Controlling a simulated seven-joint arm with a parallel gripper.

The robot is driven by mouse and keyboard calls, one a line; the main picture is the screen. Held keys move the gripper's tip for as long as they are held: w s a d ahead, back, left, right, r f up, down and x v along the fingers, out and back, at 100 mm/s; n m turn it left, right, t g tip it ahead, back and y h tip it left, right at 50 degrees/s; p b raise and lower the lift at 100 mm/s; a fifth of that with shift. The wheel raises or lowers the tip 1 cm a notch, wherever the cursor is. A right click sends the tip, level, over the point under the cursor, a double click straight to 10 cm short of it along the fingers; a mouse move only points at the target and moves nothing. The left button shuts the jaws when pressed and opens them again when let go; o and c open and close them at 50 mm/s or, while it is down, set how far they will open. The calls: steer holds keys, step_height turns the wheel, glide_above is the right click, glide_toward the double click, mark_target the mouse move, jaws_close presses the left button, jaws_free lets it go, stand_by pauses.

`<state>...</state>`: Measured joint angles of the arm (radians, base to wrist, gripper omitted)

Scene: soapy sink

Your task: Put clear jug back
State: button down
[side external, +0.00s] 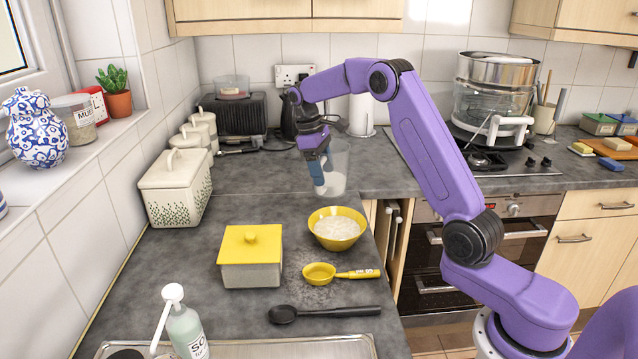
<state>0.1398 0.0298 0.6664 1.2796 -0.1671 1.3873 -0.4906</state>
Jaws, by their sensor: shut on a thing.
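The clear jug (337,164) is at the back of the grey counter, left of the hob, with some white contents showing low inside it. My gripper (319,178) reaches down at the jug's left side and is shut on its wall or handle; which one is hard to tell. The jug looks upright. Whether its base touches the counter or hangs just above it cannot be told. My fingers hide part of its left side.
A yellow bowl of white contents (337,229) stands just in front of the jug. A yellow-lidded box (250,256), yellow ladle (320,273) and black spoon (325,312) lie nearer. A black toaster (235,117) and paper roll (362,115) stand behind. Counter left of the jug is clear.

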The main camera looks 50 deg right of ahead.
steer(key=shift+w+d+f, duration=0.1)
steer(key=shift+w+f, duration=0.15)
steer(key=shift+f, duration=0.55)
steer(key=shift+w+d+f, duration=0.1)
steer(key=shift+w+f, duration=0.15)
steer(key=shift+f, duration=0.5)
steer(key=shift+w+f, duration=0.25)
steer(key=shift+f, duration=0.65)
steer(key=shift+c, duration=0.8)
jaws_free()
steer(key=v, duration=1.2)
